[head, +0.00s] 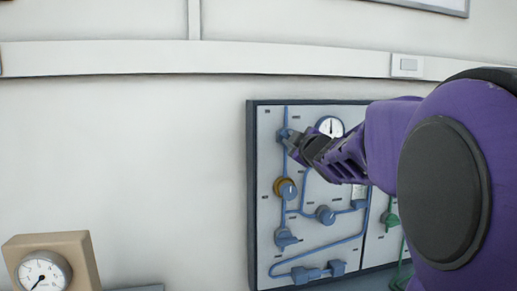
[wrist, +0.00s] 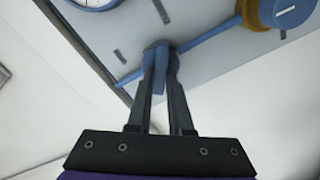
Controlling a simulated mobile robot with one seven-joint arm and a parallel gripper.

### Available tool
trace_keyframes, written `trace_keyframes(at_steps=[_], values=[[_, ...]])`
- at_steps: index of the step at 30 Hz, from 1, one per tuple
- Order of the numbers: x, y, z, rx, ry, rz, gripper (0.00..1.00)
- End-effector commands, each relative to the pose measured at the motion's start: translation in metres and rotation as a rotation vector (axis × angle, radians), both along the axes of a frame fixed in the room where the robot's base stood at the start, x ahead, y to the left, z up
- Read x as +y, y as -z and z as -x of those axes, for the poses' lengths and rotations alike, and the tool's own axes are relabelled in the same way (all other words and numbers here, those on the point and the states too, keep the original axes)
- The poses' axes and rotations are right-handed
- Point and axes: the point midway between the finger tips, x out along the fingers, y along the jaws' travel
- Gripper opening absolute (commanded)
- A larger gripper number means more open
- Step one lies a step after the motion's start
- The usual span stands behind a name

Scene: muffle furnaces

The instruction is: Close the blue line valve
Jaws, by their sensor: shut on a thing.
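A blue valve (head: 284,134) sits on the vertical blue line near the top left of the wall panel. My gripper (head: 292,141) reaches it from the right. In the wrist view, my gripper (wrist: 161,58) has its two fingers on either side of the blue handle (wrist: 158,78) and is shut on it. The blue pipe (wrist: 203,38) runs diagonally behind the fingertips, and the handle lies at an angle to it. The fingers partly hide the valve body, so the exact valve position is hard to tell.
Below on the panel (head: 262,235) are a yellow-and-blue knob (head: 287,190), several other blue fittings and blue pipes. A round gauge (head: 330,126) sits close beside my gripper. Green piping (head: 391,219) is at right. A beige gauge box (head: 45,265) stands lower left. The left wall is clear.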

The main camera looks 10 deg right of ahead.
Motion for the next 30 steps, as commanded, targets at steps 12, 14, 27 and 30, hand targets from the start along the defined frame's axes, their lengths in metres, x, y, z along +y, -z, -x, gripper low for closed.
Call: trace_keyframes(at_steps=[12,14,27,30], values=[[0.0020,0.0019,-0.0002,-0.001,-0.001,0.375,0.00],[0.0016,0.0018,-0.0001,0.000,0.000,0.419,0.00],[0.0014,0.0027,-0.0001,0.000,0.000,0.615,0.00],[0.0015,0.0028,-0.0001,0.000,0.000,0.630,0.00]])
